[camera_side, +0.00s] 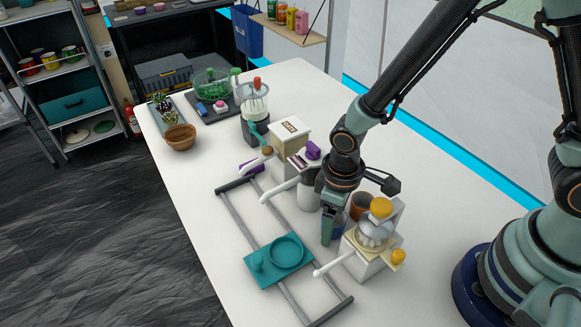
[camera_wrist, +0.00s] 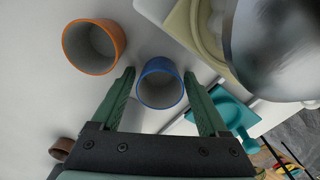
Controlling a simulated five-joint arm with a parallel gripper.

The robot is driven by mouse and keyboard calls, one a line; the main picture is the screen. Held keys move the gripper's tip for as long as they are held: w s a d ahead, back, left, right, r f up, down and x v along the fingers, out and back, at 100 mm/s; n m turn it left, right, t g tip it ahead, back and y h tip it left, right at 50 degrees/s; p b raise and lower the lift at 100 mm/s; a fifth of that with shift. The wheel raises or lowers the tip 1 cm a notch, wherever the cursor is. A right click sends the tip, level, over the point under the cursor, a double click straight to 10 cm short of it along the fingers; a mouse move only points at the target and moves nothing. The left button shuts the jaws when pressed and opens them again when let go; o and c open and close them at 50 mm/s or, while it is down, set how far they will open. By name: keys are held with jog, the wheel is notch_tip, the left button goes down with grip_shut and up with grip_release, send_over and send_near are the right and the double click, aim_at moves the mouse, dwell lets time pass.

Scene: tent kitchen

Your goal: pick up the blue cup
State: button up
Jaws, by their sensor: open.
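The blue cup (camera_wrist: 160,88) stands upright on the white table, its open top facing the wrist camera. In the side view only part of the blue cup (camera_side: 342,222) shows, behind my gripper (camera_side: 328,240). My gripper points down at the cup and is open. In the wrist view the fingertips of my gripper (camera_wrist: 159,73) appear on the left and right of the cup, with a gap on each side. Nothing is held. How far the tips are above the table is hard to tell.
An orange cup (camera_wrist: 94,47) stands close by, left of the blue cup in the wrist view. A cream juicer-like machine (camera_side: 373,240) is close on the other side. A teal tray (camera_side: 262,272) lies on grey rails (camera_side: 237,215). The table's left front is clear.

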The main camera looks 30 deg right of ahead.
jog(key=shift+c, duration=0.3)
jog(key=c, duration=0.7)
notch_tip(320, 180, up, 9)
dwell(0.4)
